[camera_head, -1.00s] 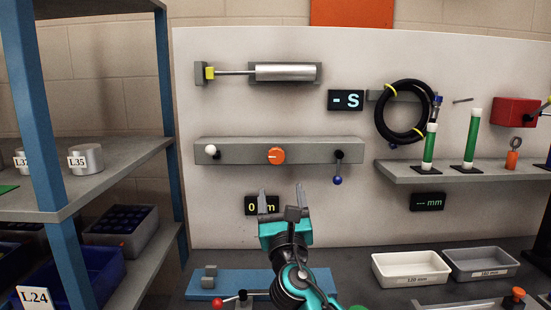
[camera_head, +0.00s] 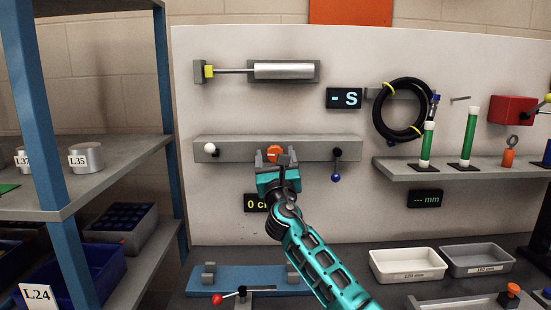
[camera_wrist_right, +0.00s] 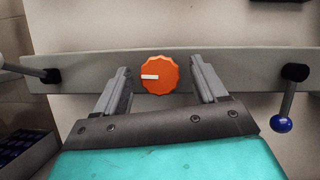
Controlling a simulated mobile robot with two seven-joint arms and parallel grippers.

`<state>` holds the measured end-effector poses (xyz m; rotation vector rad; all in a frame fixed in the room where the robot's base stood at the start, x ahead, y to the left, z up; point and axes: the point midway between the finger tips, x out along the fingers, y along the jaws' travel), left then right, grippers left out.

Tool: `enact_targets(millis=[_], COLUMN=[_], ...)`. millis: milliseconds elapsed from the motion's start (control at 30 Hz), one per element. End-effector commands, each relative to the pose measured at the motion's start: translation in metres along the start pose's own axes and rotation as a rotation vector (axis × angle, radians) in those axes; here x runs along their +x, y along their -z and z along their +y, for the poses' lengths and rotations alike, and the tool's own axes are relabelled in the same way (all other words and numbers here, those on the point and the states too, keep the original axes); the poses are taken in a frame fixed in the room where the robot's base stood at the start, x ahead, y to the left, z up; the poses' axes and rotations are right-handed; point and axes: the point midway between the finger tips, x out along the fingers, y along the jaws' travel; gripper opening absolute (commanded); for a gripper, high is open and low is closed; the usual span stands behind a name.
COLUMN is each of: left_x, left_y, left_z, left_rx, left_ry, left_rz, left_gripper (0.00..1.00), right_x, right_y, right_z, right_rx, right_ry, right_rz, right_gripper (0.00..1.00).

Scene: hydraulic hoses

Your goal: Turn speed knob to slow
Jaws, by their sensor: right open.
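The orange speed knob (camera_head: 274,153) sits in the middle of a grey bar (camera_head: 230,149) on the white panel. It also shows in the right wrist view (camera_wrist_right: 159,73), where its white pointer mark points left. My right gripper (camera_head: 274,160) is open in front of the knob. In the right wrist view its two fingers (camera_wrist_right: 160,85) stand on either side of the knob, with space between each finger and the knob's edge. The gripper partly covers the knob in the head view. I cannot tell how far the fingertips are from the bar. My left gripper is not in view.
A white-ended lever (camera_head: 210,148) and a blue-ball lever (camera_head: 336,176) are on the same bar. A cylinder (camera_head: 284,71) and a "- S" display (camera_head: 344,98) are above. A dark display (camera_head: 254,203) is below, partly covered by my arm. Shelves (camera_head: 100,165) stand left.

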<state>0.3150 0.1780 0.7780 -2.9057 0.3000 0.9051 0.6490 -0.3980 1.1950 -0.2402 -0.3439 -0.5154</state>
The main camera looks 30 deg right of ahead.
Motion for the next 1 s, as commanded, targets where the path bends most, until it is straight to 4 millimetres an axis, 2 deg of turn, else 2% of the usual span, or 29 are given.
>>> enact_targets(millis=[167,767,1000], left_x=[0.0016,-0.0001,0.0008], left_y=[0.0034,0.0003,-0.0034], left_z=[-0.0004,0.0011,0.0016], left_rx=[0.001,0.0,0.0], left_ry=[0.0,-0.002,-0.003], left_rz=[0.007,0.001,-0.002], left_gripper=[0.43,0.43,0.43], right_x=[-0.0001,-0.0004,-0.0008], right_y=[-0.0001,-0.0001,0.0009], right_z=[0.0001,0.0001,0.0007], right_rx=[0.001,0.0,0.022], right_ry=[0.0,0.0,0.008], right_rz=[0.0,0.0,0.0], right_gripper=[0.71,0.15,0.15])
